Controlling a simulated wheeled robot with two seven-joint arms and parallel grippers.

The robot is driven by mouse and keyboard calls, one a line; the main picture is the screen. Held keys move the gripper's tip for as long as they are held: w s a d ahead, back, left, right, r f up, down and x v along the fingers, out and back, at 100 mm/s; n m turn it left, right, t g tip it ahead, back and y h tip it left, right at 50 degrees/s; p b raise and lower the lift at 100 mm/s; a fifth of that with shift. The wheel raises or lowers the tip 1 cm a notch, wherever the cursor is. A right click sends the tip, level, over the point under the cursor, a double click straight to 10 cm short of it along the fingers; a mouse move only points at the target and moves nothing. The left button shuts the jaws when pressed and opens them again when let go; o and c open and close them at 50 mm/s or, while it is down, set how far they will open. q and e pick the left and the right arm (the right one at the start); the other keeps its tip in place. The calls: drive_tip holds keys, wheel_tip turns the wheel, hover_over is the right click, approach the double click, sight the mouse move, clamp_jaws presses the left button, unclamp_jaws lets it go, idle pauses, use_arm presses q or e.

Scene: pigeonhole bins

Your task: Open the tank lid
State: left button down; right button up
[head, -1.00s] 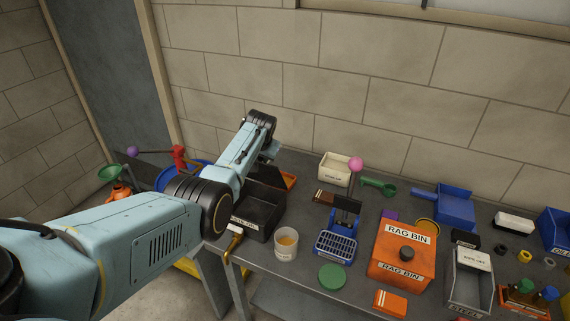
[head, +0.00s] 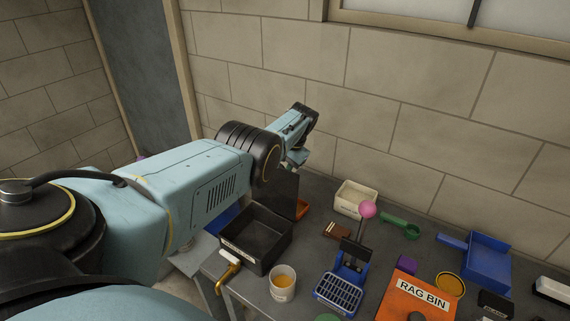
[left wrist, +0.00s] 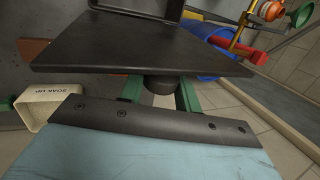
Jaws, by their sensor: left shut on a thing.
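The black tank (head: 262,262) stands on the bench with its top open, and I see into its dark inside. It has a label and a brass tap (head: 228,275) with a white handle at its front left. Its dark flat lid (head: 284,188) stands steeply raised at the tank's back edge. The lid also spreads across the upper left wrist view (left wrist: 135,45). My left gripper (head: 296,160) is behind the lid in the head view, its fingers mostly hidden. In the left wrist view its green fingers (left wrist: 162,98) are shut on the lid's round black knob (left wrist: 160,86).
A cup of amber liquid (head: 282,284) stands right of the tap. A blue stand with a pink ball-topped lever (head: 367,209), a cream box (head: 355,197) and the orange rag bin (head: 415,299) are farther right. The wall rises behind the bench.

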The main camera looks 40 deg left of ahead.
use_arm(q)
drive_tip(key=shift+f, duration=0.1)
use_arm(e)
drive_tip(key=shift+s, duration=0.55)
use_arm(q)
drive_tip(key=c, duration=1)
unclamp_jaws()
use_arm(e)
drive_tip(key=shift+w, duration=0.3)
use_arm(q)
drive_tip(key=p+v, duration=0.4)
drive_tip(key=v, duration=0.9)
drive_tip(key=shift+r+p, duration=0.2)
drive_tip(key=shift+p, duration=0.2)
use_arm(e)
drive_tip(key=shift+r, duration=2.4)
